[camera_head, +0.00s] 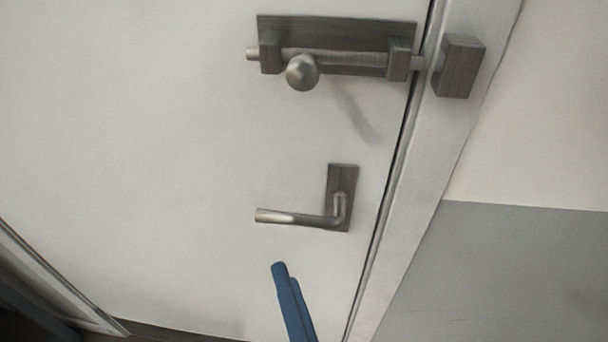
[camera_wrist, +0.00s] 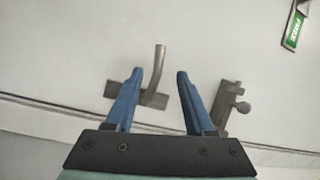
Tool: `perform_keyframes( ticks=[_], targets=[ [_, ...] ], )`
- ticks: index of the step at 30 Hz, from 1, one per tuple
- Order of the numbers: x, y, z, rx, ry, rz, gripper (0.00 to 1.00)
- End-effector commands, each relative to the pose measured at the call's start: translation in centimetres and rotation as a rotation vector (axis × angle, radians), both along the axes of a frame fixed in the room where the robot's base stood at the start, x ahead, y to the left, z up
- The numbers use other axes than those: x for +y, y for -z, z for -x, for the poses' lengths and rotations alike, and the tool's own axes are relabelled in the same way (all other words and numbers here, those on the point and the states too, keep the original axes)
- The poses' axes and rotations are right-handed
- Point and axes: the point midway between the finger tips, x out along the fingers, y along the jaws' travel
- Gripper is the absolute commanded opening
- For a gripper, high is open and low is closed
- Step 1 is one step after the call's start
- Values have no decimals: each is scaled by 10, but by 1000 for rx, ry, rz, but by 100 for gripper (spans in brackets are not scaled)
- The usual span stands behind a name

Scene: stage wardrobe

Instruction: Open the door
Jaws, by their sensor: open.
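The white door (camera_head: 150,150) is shut against its frame. A grey lever handle (camera_head: 295,217) on a dark plate points left and lies level in the head view. Above it is a slide bolt (camera_head: 335,58) with a round knob; its rod spans the door gap to the catch block (camera_head: 460,66) on the frame. My gripper (camera_head: 287,274) is just below the lever in the head view, its blue fingers pointing up. In the wrist view my gripper (camera_wrist: 160,72) is open and empty, with the lever (camera_wrist: 159,62) appearing between the fingertips. Contact cannot be told.
The door frame (camera_head: 405,210) runs along the right edge of the door, with a cream and grey wall (camera_head: 530,270) beyond. A green sign (camera_wrist: 294,27) shows at the wrist view's upper right. The door's face left of the lever is clear.

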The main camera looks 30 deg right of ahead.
Motion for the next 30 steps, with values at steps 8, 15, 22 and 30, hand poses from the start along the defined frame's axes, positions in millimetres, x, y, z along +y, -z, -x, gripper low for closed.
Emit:
perform_keyframes(
  ticks=[8,15,22,30],
  targets=[
    [-9,-13,21,41,32,-104,54],
    [-13,-13,7,37,36,-107,54],
    [-20,-15,-24,37,36,-105,54],
    [-28,-15,-65,38,34,-106,54]
  ],
)
